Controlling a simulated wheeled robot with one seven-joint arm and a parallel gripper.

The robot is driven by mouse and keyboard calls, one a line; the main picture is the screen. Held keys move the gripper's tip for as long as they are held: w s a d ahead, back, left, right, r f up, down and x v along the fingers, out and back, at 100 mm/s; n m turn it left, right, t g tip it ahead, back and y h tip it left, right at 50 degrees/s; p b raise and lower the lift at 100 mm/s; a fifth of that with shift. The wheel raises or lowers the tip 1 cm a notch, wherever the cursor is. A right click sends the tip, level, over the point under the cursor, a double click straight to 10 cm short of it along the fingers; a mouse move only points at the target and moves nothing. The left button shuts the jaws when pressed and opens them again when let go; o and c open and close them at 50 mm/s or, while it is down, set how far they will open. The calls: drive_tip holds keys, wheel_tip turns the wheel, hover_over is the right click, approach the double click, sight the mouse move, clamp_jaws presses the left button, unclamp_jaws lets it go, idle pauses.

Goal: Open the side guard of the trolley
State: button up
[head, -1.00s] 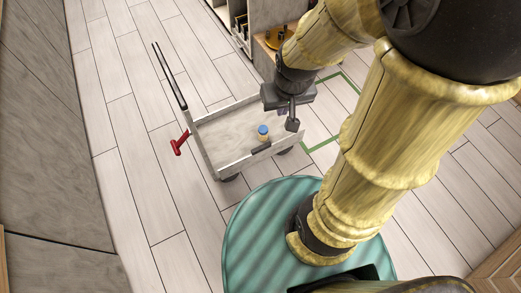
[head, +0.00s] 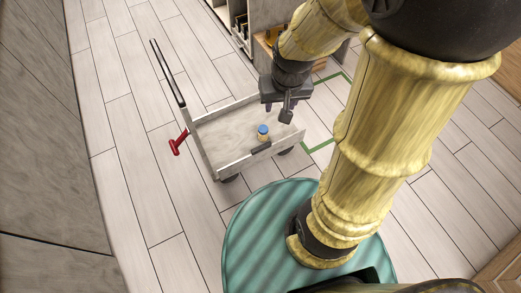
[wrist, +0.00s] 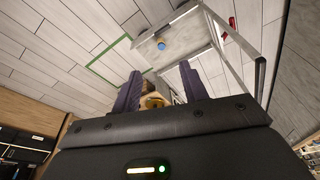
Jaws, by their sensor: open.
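The trolley (head: 206,127) is a pale, low-walled cart standing on the floor; its bed shows in the wrist view (wrist: 190,38). Its near side guard (head: 237,163) stands upright, with a dark handle (head: 261,149) at the middle of its top edge. A small jar with a blue lid (head: 263,132) stands on the bed close behind that guard. It also shows in the wrist view (wrist: 161,45). My gripper (head: 287,114) is open and empty, above the right part of the trolley. In the wrist view the fingers (wrist: 160,86) are spread apart, with nothing held between them.
A long dark push bar (head: 168,73) rises at the trolley's left end, with a red lever (head: 179,142) beside it. Green lines (head: 318,147) mark the floor to the right. Shelving stands behind. The floor left of the trolley is clear.

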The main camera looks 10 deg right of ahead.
drive_tip(key=w+f+m+b, duration=0.2)
drive_tip(key=w+f+b, duration=0.3)
drive_tip(key=f+b, duration=0.3)
drive_tip(key=w+d+f+m+g+b, duration=0.1)
drive_tip(key=w+f+m+b, duration=0.2)
drive_tip(key=w+f+b, duration=0.35)
drive_tip(key=w+f+m+b, duration=0.25)
drive_tip(key=f+b, duration=0.45)
drive_tip(key=f, duration=0.4)
drive_tip(key=m+g+b, duration=0.1)
drive_tip(key=m+b, duration=0.6)
drive_tip(key=b, duration=1.4)
hover_over(261, 147)
wheel_tip(261, 147, down, 27)
drive_tip(key=shift+w+d+r+n, duration=0.1)
drive_tip(key=shift+w+n, duration=0.05)
drive_tip(key=shift+n, duration=0.1)
wheel_tip(261, 147, down, 18)
drive_tip(key=b, duration=0.9)
drive_tip(key=shift+r, duration=0.25)
drive_tip(key=shift+c, duration=0.4)
clamp_jaws()
